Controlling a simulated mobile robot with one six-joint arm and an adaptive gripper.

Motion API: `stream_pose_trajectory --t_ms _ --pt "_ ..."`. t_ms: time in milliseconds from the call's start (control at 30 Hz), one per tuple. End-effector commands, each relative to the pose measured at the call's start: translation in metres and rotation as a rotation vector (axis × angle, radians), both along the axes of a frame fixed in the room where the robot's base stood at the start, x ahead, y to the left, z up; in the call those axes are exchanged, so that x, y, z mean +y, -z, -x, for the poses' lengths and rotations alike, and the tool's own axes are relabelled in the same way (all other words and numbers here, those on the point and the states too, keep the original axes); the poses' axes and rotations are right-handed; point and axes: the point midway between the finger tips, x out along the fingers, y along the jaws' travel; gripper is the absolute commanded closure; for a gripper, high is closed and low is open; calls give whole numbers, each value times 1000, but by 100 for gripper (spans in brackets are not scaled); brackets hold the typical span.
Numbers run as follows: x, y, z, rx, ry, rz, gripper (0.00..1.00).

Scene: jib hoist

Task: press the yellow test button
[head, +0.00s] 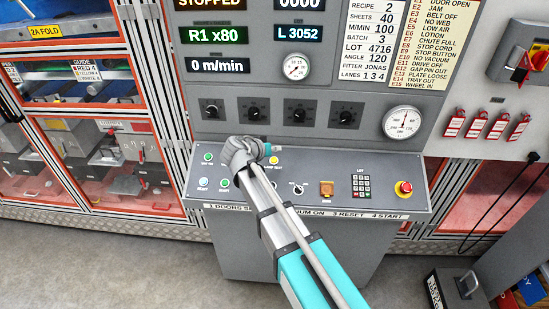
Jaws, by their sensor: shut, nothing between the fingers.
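The yellow test button (274,160) is a small round button on the sloped grey control desk (430,200), with a "LAMP TEST" label just below it. My arm reaches up from the bottom of the head view and ends over the left-middle of the desk. My gripper (268,150) is small in the picture, shut and empty, just above and left of the yellow button in the picture. I cannot tell whether it touches the button or hovers over the desk. My wrist and forearm hide part of the desk left of the button.
Green buttons (208,157) and a white button sit to the left. The upright panel with black knobs (295,111) rises behind.

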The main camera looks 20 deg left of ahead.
Motion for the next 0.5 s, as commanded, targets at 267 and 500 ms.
stream_pose_trajectory --t_ms 267,500 --pt "16 -6 1 -39 -14 -4 100" --pt "15 -6 1 -38 -13 -4 100"
